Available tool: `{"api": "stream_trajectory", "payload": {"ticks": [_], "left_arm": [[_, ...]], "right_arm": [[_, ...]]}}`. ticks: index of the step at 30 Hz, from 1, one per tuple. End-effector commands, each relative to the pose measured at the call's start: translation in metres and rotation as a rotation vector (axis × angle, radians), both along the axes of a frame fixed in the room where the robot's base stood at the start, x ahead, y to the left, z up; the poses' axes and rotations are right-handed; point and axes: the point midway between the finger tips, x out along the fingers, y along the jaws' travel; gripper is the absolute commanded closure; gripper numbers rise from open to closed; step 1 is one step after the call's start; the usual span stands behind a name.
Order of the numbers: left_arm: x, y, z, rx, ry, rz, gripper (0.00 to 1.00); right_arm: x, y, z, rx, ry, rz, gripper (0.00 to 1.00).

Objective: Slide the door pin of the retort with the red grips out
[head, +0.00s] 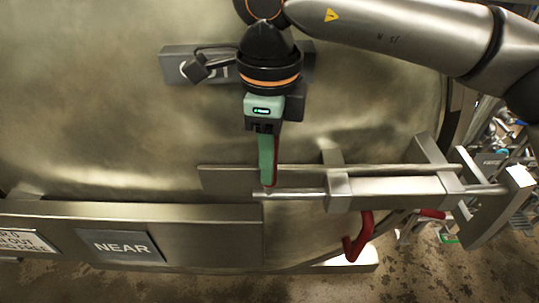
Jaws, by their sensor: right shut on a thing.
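The retort door (110,120) is a large, dull metal face filling most of the view. The door pin (295,194) is a thin metal rod, its bare end pointing left from a block at the door's lower right. My right gripper (268,183) reaches down in front of the door, with its fingertips at the left part of the pin and shut on it. The fingers hide the exact contact. A red grip (358,240) hangs below the block, and another red part (432,213) shows farther right. My left gripper is out of view.
A metal bar with a NEAR plate (121,245) runs along the lower left. Metal brackets (440,165) and an end plate (492,208) stick out at the right. Wet-looking floor (450,275) shows at the lower right.

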Motion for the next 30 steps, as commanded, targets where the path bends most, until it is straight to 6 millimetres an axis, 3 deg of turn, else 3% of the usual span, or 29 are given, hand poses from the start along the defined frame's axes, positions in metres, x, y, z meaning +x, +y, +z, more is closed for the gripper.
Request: {"api": "stream_trajectory", "payload": {"ticks": [11, 21, 30], "left_arm": [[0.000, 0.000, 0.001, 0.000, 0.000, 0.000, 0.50], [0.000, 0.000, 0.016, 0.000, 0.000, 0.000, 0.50], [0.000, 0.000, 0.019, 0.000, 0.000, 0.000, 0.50]], "right_arm": [[0.000, 0.005, 0.001, 0.000, -0.001, 0.002, 1.00], [0.000, 0.065, 0.003, 0.001, 0.000, 0.003, 1.00], [0.000, 0.086, 0.002, 0.005, -0.001, -0.001, 1.00]]}}
